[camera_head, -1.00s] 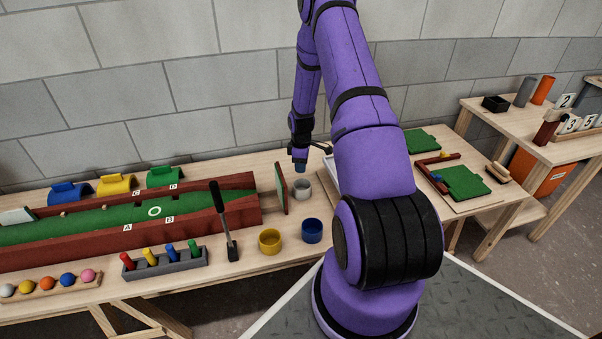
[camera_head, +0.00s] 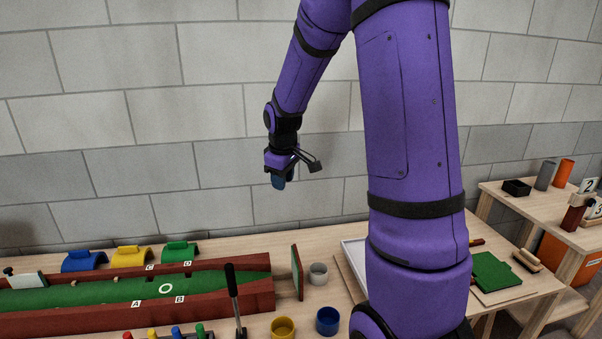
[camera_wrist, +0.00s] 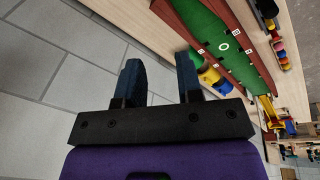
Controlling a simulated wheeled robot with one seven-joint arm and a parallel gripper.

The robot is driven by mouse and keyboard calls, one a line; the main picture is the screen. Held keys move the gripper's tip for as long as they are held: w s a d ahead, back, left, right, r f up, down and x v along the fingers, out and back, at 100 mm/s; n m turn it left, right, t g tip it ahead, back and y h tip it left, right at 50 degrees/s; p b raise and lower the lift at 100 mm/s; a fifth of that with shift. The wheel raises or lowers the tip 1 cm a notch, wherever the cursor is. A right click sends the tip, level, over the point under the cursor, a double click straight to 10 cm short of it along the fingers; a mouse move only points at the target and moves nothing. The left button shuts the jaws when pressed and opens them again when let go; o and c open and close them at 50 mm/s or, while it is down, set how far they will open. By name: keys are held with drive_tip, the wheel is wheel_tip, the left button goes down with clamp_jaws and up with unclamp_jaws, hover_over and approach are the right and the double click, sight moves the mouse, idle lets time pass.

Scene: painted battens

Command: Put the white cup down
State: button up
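The white cup (camera_head: 318,273) stands upright on the wooden table, just right of the green upright panel at the end of the red-walled trough. It looks whitish grey. My gripper (camera_head: 279,182) is raised well above the table, up and to the left of the cup, in front of the block wall. In the wrist view my gripper (camera_wrist: 160,80) shows its two blue fingers apart with nothing between them. The white cup is not seen in the wrist view.
A yellow cup (camera_head: 283,328) and a blue cup (camera_head: 327,321) stand near the white cup. The red-walled trough (camera_head: 140,305) with a green floor lies left, with a black-handled lever (camera_head: 233,292) in front. The block wall stands close behind the table.

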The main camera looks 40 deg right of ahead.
drive_tip(key=s+a+r+m+t, duration=0.2)
drive_tip(key=s+a+r, duration=0.9)
drive_tip(key=s+r, duration=0.15)
drive_tip(key=s+a+r+m, duration=0.1)
drive_tip(key=s+a, duration=0.2)
drive_tip(key=s, duration=0.3)
drive_tip(key=s+a+r+m+t+y, duration=0.1)
drive_tip(key=s+a+r, duration=0.1)
drive_tip(key=s, duration=0.5)
drive_tip(key=shift+s+a, duration=0.15)
drive_tip(key=shift+a, duration=0.4)
